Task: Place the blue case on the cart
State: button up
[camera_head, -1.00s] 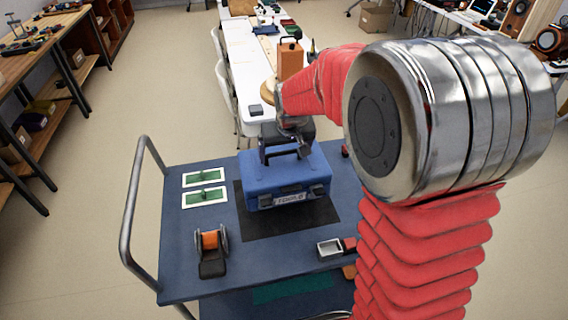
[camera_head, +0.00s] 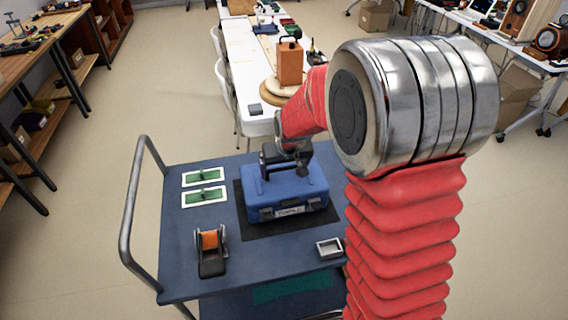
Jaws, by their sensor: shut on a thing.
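The blue case (camera_head: 286,193) is over the black mat (camera_head: 262,226) on the top of the blue cart (camera_head: 185,255), with its label and latches facing me. It appears to rest on the mat, though its underside is hidden. My gripper (camera_head: 284,158) is at the top of the case, shut on its handle. The fingers and handle are both dark, so the exact grip is hard to make out. My red arm hides the cart's right side.
Two green boards (camera_head: 204,186) lie on the cart's left part. An orange spool (camera_head: 210,245) and a small metal tray (camera_head: 330,247) lie near its front edge. The cart's rail (camera_head: 133,215) rises at left. A white table (camera_head: 258,122) stands behind.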

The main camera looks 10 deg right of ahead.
jog(key=shift+f, duration=0.6)
jog(key=o, duration=1.9)
jog(key=shift+f, duration=0.1)
jog(key=shift+c, duration=0.2)
jog(key=v, duration=1.2)
